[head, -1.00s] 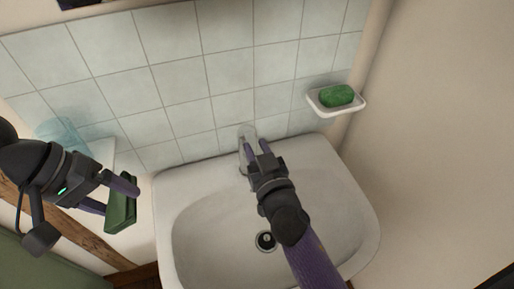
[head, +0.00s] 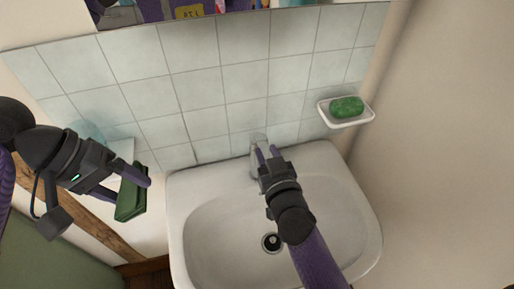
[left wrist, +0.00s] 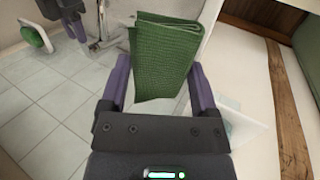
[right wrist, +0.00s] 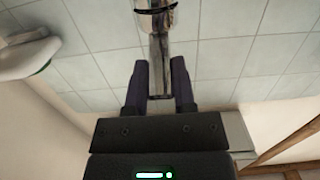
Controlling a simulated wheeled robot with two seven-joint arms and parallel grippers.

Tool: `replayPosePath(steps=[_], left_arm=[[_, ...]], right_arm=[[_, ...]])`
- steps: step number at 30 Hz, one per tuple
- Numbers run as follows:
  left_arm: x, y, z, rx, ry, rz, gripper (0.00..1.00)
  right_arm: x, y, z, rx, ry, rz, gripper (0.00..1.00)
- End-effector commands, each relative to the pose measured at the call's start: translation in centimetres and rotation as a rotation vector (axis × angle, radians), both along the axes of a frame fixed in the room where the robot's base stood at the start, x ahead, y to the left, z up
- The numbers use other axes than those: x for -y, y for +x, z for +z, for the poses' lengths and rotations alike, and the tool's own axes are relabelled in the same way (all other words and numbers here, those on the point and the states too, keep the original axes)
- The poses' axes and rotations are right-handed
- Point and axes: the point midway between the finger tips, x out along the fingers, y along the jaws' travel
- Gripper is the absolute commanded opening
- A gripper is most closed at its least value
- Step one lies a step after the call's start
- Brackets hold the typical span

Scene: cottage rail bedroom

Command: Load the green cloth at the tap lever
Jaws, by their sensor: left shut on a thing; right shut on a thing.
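The green cloth (head: 129,197) is folded and hangs between the fingers of my left gripper (head: 132,188), left of the basin. It also fills the middle of the left wrist view (left wrist: 165,55), with a purple finger (left wrist: 197,88) on each side. The chrome tap (head: 258,141) stands at the back of the basin against the tiles. My right gripper (head: 267,154) is shut on the tap lever (right wrist: 159,65), which shows between its fingers in the right wrist view. In the head view the gripper partly hides the tap.
The white basin (head: 205,215) with its drain (head: 271,242) lies below my right arm. A soap dish (head: 345,122) with green soap (head: 347,106) is on the wall at right. A pale glass (head: 88,133) and white shelf (head: 122,150) are behind my left gripper. A mirror is above.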

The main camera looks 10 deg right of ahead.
Motion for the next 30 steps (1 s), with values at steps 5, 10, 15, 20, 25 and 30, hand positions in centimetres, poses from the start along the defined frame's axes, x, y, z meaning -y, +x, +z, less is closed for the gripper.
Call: replayPosePath(steps=[5,10,15,20,25,30], left_arm=[[0.0,0.0,-0.2,-0.001,0.000,0.000,0.31],[0.0,0.0,-0.2,-0.001,0.000,0.000,0.31],[0.0,0.0,-0.2,-0.001,0.000,0.000,0.31],[0.0,0.0,-0.2,-0.001,0.000,0.000,0.31],[0.0,0.0,0.1,0.000,0.000,0.000,0.31],[0.0,0.0,0.1,0.000,0.000,0.000,0.31]], right_arm=[[0.0,0.0,-0.1,0.004,0.000,0.000,0.00],[0.0,0.0,-0.1,0.004,0.000,0.000,0.62],[0.0,0.0,-0.1,0.004,0.000,0.000,0.68],[0.0,-0.1,-0.1,0.004,0.001,0.000,0.68],[0.1,-2.6,0.1,0.001,0.003,0.000,0.68],[0.2,-6.9,0.3,0.000,0.003,-0.001,0.68]])
